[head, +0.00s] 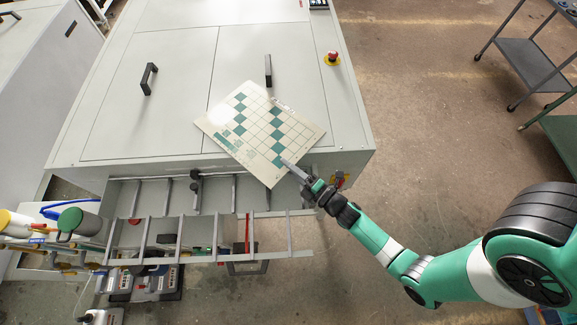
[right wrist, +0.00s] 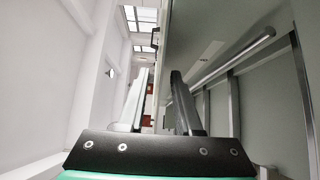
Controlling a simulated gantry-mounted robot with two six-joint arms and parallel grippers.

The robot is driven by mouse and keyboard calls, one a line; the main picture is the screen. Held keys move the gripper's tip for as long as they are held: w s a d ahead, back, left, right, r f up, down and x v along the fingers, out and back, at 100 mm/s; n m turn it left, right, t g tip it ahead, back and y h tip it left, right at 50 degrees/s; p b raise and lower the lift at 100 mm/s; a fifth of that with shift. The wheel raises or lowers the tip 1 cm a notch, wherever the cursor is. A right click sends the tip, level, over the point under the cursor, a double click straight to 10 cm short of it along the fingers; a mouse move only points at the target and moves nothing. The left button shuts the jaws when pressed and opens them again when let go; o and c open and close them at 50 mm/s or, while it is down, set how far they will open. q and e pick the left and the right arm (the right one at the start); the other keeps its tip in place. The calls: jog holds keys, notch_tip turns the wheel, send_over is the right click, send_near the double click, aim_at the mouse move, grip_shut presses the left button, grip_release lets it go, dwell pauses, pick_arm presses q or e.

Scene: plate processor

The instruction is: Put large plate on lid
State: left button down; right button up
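The large plate (head: 258,132), pale with a grid of squares and several green ones, lies flat over the grey machine's lid (head: 170,110). It is turned askew, and its near corner juts past the lid's front edge. My right gripper (head: 287,164) is at the plate's lower right edge, one finger showing over it. In the right wrist view, the two fingers of this gripper (right wrist: 160,78) stand apart with a visible gap and nothing clearly held. The plate is not clearly recognisable in that view. My left gripper is out of view.
Two black handles (head: 149,79) (head: 268,71) and a red emergency button (head: 333,58) stand up from the machine top. A metal rack (head: 164,228) lies in front of it. Dark shelving (head: 524,66) stands at the right, with open floor between.

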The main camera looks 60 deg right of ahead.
jog(key=shift+s+r, duration=0.1)
jog(key=shift+r, duration=0.1)
jog(key=shift+p+v, duration=0.65)
jog(key=shift+v, duration=5.35)
jog(key=shift+a, duration=0.1)
